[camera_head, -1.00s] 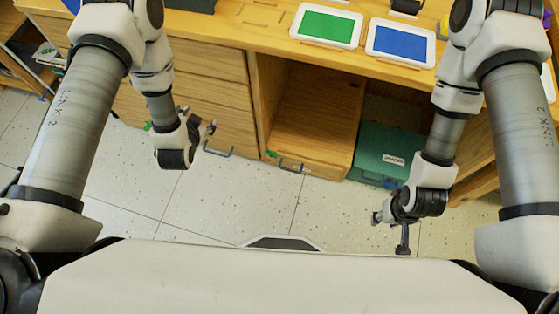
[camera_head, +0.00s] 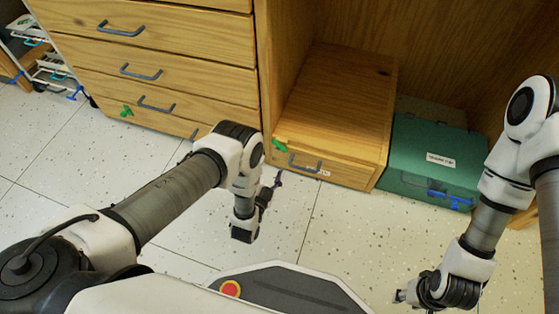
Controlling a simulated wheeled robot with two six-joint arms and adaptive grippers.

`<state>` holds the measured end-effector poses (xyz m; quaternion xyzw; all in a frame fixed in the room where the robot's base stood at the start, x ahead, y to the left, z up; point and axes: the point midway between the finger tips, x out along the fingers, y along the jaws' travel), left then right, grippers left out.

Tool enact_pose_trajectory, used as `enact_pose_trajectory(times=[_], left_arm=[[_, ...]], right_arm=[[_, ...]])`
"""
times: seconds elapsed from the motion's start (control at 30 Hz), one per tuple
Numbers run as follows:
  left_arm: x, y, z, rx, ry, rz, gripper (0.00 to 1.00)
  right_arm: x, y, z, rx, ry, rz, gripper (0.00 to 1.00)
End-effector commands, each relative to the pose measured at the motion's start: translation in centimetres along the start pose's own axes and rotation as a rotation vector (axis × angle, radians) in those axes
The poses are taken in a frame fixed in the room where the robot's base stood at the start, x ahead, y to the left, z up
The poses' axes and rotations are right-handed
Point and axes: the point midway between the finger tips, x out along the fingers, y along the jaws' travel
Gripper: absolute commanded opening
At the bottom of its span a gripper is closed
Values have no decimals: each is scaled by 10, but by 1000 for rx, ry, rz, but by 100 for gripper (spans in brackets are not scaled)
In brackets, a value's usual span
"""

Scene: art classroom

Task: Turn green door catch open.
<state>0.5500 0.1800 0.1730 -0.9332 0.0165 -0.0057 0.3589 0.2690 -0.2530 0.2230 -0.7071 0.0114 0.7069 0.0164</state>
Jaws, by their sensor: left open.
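A small green catch (camera_head: 279,145) sits at the upper left of the front of a low wooden compartment (camera_head: 340,168), which has a grey handle (camera_head: 305,163) and a small white label. Another green catch (camera_head: 126,111) is on the lowest drawer at the left. My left gripper (camera_head: 272,188) is open and empty, above the floor in front of the compartment. In the picture it lies just below the first catch and apart from it. My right gripper (camera_head: 402,297) is low at the right, away from both catches; its fingers are too small and partly hidden to judge.
A green case (camera_head: 435,160) with a blue latch stands right of the compartment. Wooden drawers (camera_head: 150,60) with grey handles fill the left. A shelf with papers (camera_head: 50,65) is at the far left. Speckled floor (camera_head: 80,170) is clear in front.

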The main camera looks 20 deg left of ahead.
Motion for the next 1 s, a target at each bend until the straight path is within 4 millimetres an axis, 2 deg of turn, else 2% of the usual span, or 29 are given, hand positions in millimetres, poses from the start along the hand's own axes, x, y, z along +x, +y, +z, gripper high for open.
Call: enact_pose_trajectory(times=[0.3, 0.4, 0.67, 0.73, 0.8, 0.83, 1.0], left_arm=[[58, 0, 1, 0, 3, -3, 75], [70, -1, 0, 0, 1, -2, 75], [74, -3, -2, 0, 0, -1, 75], [74, -3, -2, 0, 0, -1, 57], [74, -3, -2, 0, 0, -1, 32], [74, -3, -2, 0, 0, -1, 30], [74, -3, -2, -2, 0, -1, 30]], right_arm=[[29, 1, -1, 5, 3, 1, 40], [33, 1, -1, 6, 3, 1, 40], [32, 1, -2, 7, 4, 1, 40], [32, 1, -2, 7, 4, 1, 40], [32, 1, -2, 7, 4, 1, 40], [32, 1, -2, 7, 4, 1, 40], [32, 1, -2, 7, 4, 1, 40]])
